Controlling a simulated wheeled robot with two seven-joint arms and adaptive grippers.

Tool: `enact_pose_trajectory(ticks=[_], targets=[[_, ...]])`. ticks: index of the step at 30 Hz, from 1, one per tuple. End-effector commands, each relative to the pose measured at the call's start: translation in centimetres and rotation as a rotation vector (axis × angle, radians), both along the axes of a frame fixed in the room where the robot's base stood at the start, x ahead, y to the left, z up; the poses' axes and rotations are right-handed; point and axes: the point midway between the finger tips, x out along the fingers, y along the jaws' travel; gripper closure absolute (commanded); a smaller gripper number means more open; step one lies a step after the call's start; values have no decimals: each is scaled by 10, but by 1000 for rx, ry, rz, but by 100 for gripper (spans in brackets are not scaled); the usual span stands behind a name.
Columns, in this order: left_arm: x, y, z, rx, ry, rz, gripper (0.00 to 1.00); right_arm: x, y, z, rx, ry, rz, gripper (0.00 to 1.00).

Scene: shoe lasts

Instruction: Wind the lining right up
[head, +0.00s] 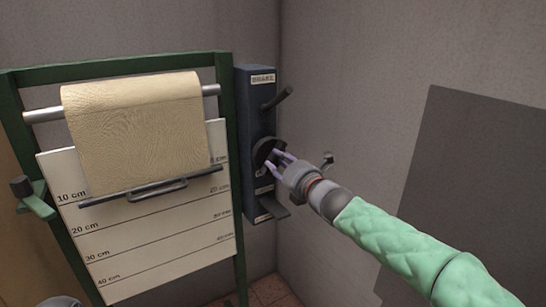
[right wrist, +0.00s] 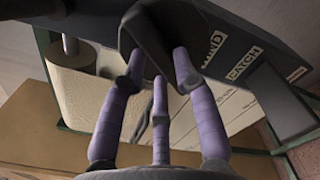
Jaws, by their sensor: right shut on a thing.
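The cream lining (head: 135,130) hangs from a metal roller (head: 45,114) at the top of a green frame. Its lower edge carries a dark bar with a handle (head: 158,188), which lies just below the 10 cm line of a white scale board (head: 150,250). A dark blue box (head: 259,110) beside the frame carries a black knob (head: 267,150), with a "WIND" label by it in the right wrist view. My right gripper (head: 277,160) is shut on this knob (right wrist: 150,35), its purple fingers (right wrist: 158,85) around it.
The box has a lever (head: 277,98) under a "BRAKE" label, and a lower lever (head: 273,208); "CATCH" is readable in the right wrist view. A green bracket with a dark knob (head: 20,186) sticks out at the frame's left. A dark grey panel (head: 470,190) is at right.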

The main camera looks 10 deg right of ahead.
Motion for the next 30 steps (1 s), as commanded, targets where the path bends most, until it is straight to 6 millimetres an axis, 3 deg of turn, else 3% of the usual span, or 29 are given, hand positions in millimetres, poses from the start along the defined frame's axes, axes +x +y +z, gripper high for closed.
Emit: enact_pose_trajectory(ticks=[1,7,15,26,30], targets=[[0,0,0,0,0,0,100,1,-7,0,5,5,-14,100],[0,0,0,0,0,0,100,1,-6,-1,10,10,-13,100],[0,0,7,0,0,0,100,1,-5,-3,255,103,-12,100],[0,0,8,0,0,0,100,1,-4,-8,301,125,-11,100],[0,0,14,0,0,0,100,1,-4,-8,440,178,-12,100]])
